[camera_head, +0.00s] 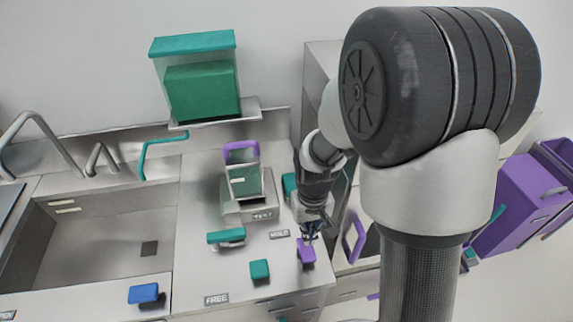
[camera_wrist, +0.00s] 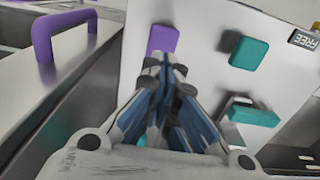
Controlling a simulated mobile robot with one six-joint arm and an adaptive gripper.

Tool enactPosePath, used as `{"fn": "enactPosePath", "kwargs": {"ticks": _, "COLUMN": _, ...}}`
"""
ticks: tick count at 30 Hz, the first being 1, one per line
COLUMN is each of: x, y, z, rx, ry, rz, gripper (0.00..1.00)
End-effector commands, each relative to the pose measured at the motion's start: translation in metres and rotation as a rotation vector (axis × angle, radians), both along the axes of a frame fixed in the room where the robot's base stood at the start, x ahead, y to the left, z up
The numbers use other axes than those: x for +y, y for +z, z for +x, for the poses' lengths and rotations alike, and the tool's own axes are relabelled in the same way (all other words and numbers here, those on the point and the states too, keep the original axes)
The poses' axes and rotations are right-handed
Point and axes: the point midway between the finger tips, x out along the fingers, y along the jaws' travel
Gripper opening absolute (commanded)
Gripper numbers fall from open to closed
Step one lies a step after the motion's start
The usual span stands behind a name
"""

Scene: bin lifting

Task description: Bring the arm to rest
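My gripper (camera_head: 311,236) hangs at the counter's front right, over a purple block (camera_head: 306,251). In the wrist view my gripper's fingers (camera_wrist: 165,66) converge to close-set tips; the gripper looks shut, with nothing seen between them. The purple block (camera_wrist: 162,39) shows just beyond the tips, on the pale counter surface. Whether the tips touch it I cannot tell. My arm is extended out and down over the counter; its upper links hide part of the scene at the right of the head view.
A green bin (camera_head: 245,181) with a purple handle stands on a scale left of my gripper. Teal blocks (camera_head: 260,270) (camera_head: 226,236) and a blue block (camera_head: 143,293) lie on the counter. A sink (camera_head: 95,240) is at left, a green box (camera_head: 202,92) on a shelf, purple bins (camera_head: 515,205) at right.

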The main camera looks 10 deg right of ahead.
Motion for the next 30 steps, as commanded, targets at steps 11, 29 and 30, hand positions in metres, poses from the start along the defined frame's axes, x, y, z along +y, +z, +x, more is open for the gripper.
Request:
{"fn": "enactPosePath", "kwargs": {"ticks": 11, "x": 0.000, "y": 0.053, "z": -0.009, "rx": -0.078, "ry": 0.000, "rz": 0.000, "gripper": 0.00}}
{"fn": "enactPosePath", "kwargs": {"ticks": 29, "x": -0.001, "y": 0.189, "z": -0.133, "rx": -0.378, "ry": -0.002, "rz": -0.002, "gripper": 0.00}}
{"fn": "enactPosePath", "kwargs": {"ticks": 30, "x": -0.001, "y": 0.190, "z": -0.138, "rx": -0.388, "ry": -0.002, "rz": -0.002, "gripper": 0.00}}
